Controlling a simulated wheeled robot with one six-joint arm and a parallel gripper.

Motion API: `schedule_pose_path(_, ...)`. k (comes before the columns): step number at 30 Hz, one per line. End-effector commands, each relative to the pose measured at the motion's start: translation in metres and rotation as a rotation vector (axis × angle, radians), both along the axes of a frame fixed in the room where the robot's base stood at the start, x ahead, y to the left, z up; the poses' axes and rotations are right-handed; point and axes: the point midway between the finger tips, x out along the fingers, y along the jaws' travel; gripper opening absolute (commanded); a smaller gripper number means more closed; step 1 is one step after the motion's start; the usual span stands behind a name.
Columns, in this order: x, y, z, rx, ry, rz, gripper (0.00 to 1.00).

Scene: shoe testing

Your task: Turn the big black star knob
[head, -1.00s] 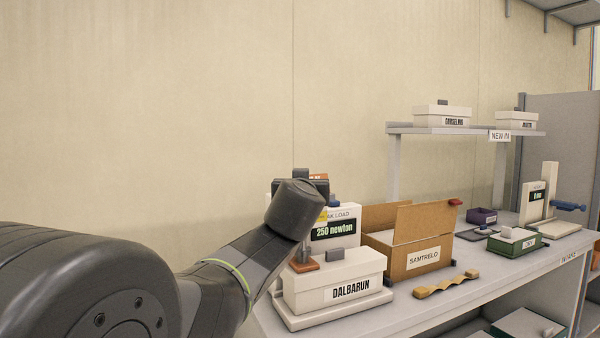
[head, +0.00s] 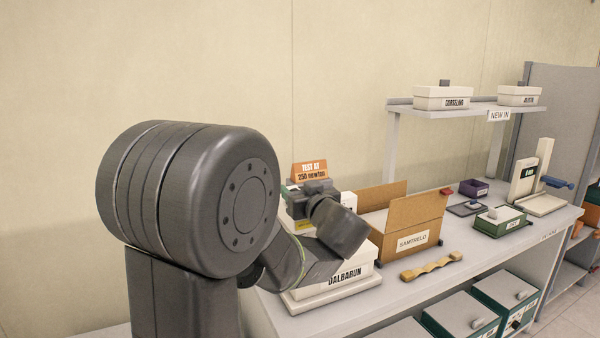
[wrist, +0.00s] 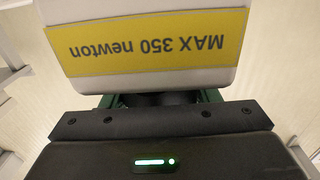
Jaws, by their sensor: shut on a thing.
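My gripper (head: 302,203) is at the white load tester (head: 349,203), at the back left of the bench in the head view. In the wrist view, the tester's white body (wrist: 150,82) carries a yellow label (wrist: 150,42) reading "MAX 350 newton", upside down. Below it, a dark round part, the black star knob (wrist: 158,99), shows between my green fingers. My gripper is shut on it. Its star outline is mostly hidden by my gripper body. In the head view my arm hides the knob and most of the tester's front. An orange sign (head: 309,172) reads "TEST AT 250 newton".
The white DALBARUN box (head: 357,279) stands close under my wrist. Right of it are an open cardboard box (head: 419,222) and a wavy tan piece (head: 431,266). A shelf (head: 465,112) with white boxes stands behind. The bench front (head: 480,265) is mostly clear.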

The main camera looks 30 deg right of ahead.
Motion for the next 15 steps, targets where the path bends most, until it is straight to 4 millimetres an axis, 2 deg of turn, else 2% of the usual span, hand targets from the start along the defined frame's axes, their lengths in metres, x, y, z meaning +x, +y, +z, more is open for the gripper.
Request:
schedule_pose_path(1, 0.0000, -0.0012, 0.0066, 0.002, 0.002, 0.023, 0.32)
schedule_pose_path(15, -0.0003, 0.0044, 0.0079, 0.003, -0.004, 0.368, 0.32)
